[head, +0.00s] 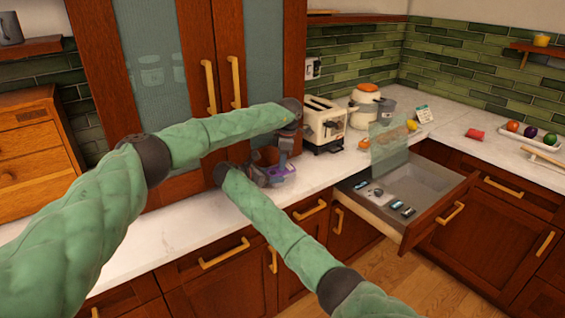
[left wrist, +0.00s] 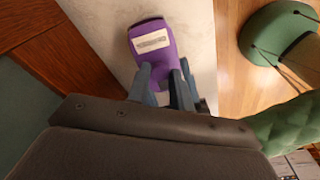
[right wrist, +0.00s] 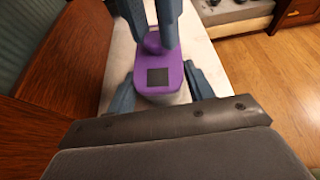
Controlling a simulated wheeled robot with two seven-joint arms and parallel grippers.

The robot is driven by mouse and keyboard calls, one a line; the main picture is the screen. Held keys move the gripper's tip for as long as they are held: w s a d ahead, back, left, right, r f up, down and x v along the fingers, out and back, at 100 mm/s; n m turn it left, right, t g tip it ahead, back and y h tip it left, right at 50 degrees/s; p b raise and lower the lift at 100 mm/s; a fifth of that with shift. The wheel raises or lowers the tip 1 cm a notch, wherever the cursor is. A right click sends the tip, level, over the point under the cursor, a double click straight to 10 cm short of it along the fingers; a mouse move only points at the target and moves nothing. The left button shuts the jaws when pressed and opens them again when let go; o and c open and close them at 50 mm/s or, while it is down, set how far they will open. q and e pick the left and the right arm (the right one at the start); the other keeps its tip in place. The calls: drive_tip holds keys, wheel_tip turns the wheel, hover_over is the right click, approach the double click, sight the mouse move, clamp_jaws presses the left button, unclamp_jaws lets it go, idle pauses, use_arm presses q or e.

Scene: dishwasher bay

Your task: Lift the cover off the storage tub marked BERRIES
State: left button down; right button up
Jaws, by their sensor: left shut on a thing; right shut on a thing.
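The storage tub (right wrist: 165,97) stands on the white counter, in front of the tall cabinet. Its purple cover (head: 284,170) has a knob (right wrist: 152,43) and a dark square on top. A pale label shows in the left wrist view, too small to read. My left gripper (head: 286,150) reaches down from above and is shut on the knob. My right gripper (right wrist: 160,82) has a finger on each side of the tub and is shut on its body. The cover appears seated on the tub. My grippers and arm partly hide the tub in the head view.
A toaster (head: 322,122) stands just right of the tub, with a cream pot (head: 370,104) beyond it. An open drawer (head: 440,188) with small items juts out at the right. The counter to the left (head: 190,235) is clear.

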use_arm(q)
drive_tip(key=shift+r, duration=0.7)
drive_tip(key=shift+r, duration=0.25)
drive_tip(key=shift+r, duration=2)
use_arm(e)
drive_tip(key=o, duration=1.5)
drive_tip(key=shift+s, duration=0.1)
